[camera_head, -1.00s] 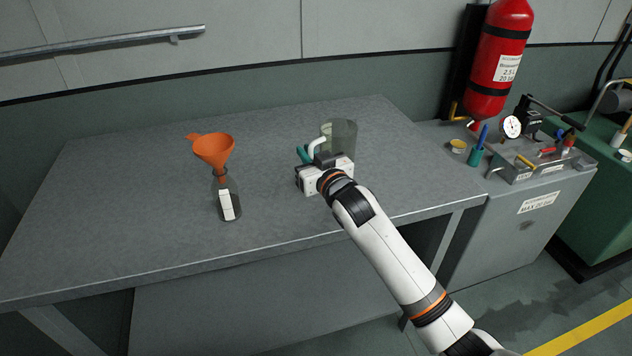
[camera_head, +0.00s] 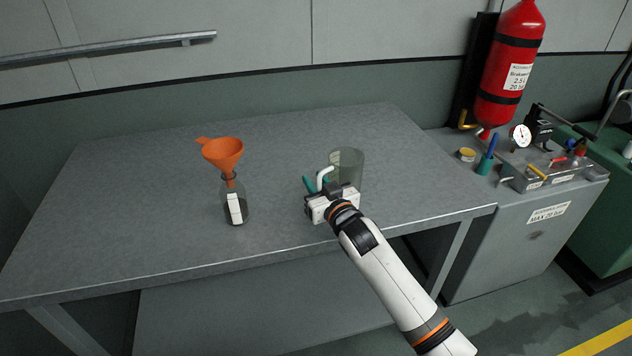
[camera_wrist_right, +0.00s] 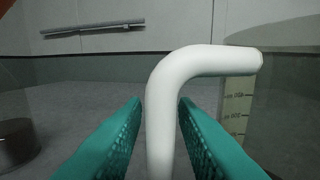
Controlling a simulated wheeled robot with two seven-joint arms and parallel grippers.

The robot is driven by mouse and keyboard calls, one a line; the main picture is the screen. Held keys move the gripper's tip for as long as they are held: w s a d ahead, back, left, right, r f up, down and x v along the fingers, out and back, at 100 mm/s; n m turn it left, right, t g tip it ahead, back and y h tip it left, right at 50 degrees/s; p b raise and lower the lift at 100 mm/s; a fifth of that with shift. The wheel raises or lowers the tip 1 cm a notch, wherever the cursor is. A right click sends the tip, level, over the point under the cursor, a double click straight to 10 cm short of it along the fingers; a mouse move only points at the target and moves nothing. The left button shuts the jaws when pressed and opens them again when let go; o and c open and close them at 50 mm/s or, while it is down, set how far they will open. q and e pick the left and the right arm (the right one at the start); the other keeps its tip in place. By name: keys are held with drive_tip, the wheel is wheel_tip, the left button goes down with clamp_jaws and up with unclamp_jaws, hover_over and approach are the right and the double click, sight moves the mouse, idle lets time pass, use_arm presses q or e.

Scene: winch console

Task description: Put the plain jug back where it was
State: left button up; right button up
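The plain jug (camera_head: 349,164) is a see-through, greyish measuring jug with a white handle, over the right part of the table. It looks upright; I cannot tell whether its base touches the tabletop. My right gripper (camera_head: 318,184) is at its handle, with one teal finger on each side. In the right wrist view the white handle (camera_wrist_right: 163,115) stands between the teal fingers (camera_wrist_right: 161,108), which are close against it. A scale strip (camera_wrist_right: 237,105) shows on the jug wall at right. The gripper and wrist hide the jug's lower front. My left gripper is not in view.
A bottle (camera_head: 234,207) with an orange funnel (camera_head: 223,153) stands left of the jug on the grey table (camera_head: 130,220). The table's left and back are clear. A red extinguisher (camera_head: 509,70) hangs at right, above a cabinet with a gauge pump (camera_head: 540,165) and small cups.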

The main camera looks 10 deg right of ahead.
drive_tip(key=shift+o, duration=0.3)
drive_tip(key=shift+r, duration=0.15)
drive_tip(key=v, duration=1.2)
